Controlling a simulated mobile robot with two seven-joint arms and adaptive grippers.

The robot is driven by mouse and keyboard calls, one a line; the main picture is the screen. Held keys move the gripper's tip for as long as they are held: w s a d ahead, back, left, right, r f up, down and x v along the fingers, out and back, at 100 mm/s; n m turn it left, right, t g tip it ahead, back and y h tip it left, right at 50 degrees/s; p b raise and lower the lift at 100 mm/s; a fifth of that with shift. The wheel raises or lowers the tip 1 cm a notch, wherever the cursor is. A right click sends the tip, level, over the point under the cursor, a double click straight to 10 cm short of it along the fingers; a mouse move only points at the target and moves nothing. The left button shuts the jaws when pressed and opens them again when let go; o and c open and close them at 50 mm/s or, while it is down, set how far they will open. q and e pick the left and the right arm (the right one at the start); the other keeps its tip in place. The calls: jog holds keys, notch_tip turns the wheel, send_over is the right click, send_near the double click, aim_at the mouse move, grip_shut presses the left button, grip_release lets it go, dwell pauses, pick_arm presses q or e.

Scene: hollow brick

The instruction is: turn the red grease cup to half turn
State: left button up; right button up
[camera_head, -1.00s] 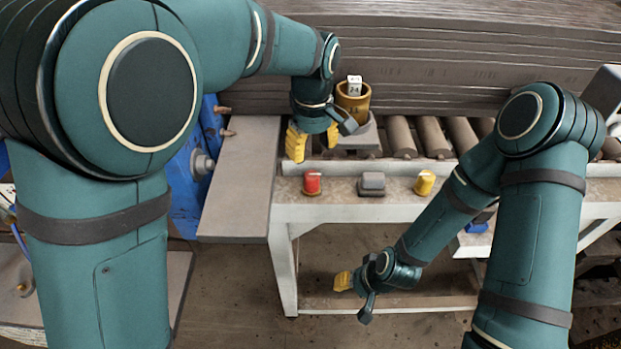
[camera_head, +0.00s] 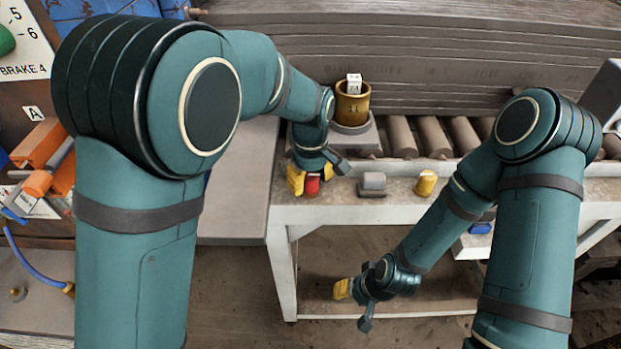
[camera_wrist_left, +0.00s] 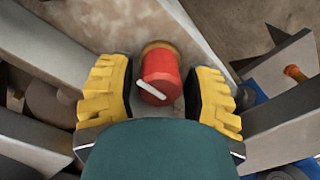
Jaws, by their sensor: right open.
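The red grease cup (camera_head: 312,186) sits on the front ledge of the bench, partly hidden by my left gripper in the head view. In the left wrist view the red grease cup (camera_wrist_left: 160,74) stands between the yellow fingers, with a white pointer line slanting across its top and a brass-coloured base behind it. My left gripper (camera_head: 310,181) is open around the cup; in the left wrist view a gap shows between the cup and each finger (camera_wrist_left: 160,95). My right gripper (camera_head: 346,290) hangs low in front of the bench, open and away from the cups.
A grey cup (camera_head: 373,182) and a yellow cup (camera_head: 426,184) stand to the right on the same ledge. Behind them are a brass pot (camera_head: 352,105) with a white numbered tag and a row of rollers (camera_head: 436,138). A grey plate (camera_head: 238,185) lies left of the bench.

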pick_arm(q)
grip_shut()
jog(key=shift+m, duration=0.3)
jog(key=shift+m+p, duration=0.6)
jog(key=shift+m, duration=0.6)
jog(key=m+p, duration=0.1)
jog(key=m, duration=0.3)
jog(key=shift+m, duration=0.3)
jog(key=m+p, duration=0.1)
jog(key=m, duration=0.4)
jog(key=shift+m+p, duration=0.5)
jog(key=shift+m, duration=1.7)
